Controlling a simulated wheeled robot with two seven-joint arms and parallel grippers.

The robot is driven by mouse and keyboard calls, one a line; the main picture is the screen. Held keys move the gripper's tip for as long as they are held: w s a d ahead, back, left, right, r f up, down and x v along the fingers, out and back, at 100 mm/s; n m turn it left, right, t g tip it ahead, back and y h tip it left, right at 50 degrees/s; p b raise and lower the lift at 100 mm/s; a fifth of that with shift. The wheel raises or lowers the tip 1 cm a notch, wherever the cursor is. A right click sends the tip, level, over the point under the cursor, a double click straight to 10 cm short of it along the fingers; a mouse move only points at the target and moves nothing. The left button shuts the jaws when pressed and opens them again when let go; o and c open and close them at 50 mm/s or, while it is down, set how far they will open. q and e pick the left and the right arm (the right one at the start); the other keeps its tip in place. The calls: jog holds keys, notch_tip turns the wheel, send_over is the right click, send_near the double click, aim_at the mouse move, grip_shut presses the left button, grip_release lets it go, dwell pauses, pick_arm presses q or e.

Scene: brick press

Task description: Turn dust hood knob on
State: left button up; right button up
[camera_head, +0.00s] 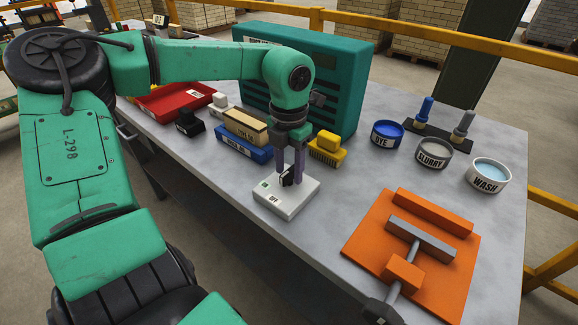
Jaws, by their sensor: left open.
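The dust hood (345,62) is a large teal box with dark slots, standing at the back of the table; its label is partly hidden by my left arm. A white switch box (298,200) stands on the table in front of it. A black knob (287,180) sits on its top, with a small green mark to its left and a dark-lettered label on the front edge. My left gripper (289,172) points down over the box, open, with its fingertips around the knob. The fingers partly hide the knob, so I cannot tell its setting or whether they touch it. My right gripper is out of view.
A yellow brush (327,148), a blue tray (240,148) with a tan block and a red tray (178,101) lie behind. Blue dye (387,134), slurry (433,152) and wash (488,175) bowls stand right. An orange press (365,239) fills the front right.

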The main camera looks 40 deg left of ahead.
pick_arm(q)
grip_shut()
jog(key=shift+m, duration=0.4)
jog(key=shift+w+m+b, duration=0.1)
jog(key=shift+m+b, duration=0.4)
jog(key=shift+m, duration=0.5)
jog(key=m, duration=0.2)
jog(key=shift+m, duration=0.4)
jog(key=m, duration=0.6)
jog(key=shift+r+m, duration=0.1)
jog(key=shift+m, duration=0.2)
grip_release()
